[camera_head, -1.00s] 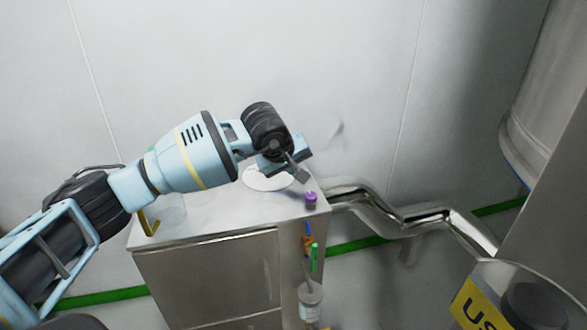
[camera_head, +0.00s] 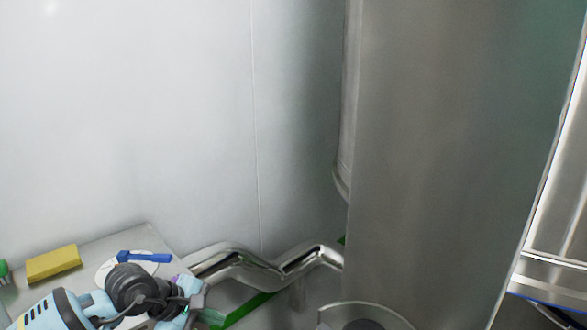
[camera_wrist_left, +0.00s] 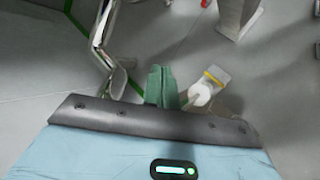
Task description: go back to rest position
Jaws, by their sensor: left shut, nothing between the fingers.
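My left gripper (camera_head: 196,300) is low in the head view, in front of the right end of the steel cabinet top (camera_head: 95,252). In the left wrist view its fingers (camera_wrist_left: 161,86) are together and hold nothing. Below them is grey floor, so the gripper is clear of the cabinet. My right gripper is in neither view.
A yellow block (camera_head: 53,263) and a white disc (camera_head: 106,271) with a blue tool (camera_head: 144,257) on it are on the cabinet top. A bent steel pipe (camera_head: 235,265) runs right towards a large steel column (camera_head: 435,150). The wrist view shows a yellow-banded container (camera_wrist_left: 211,85).

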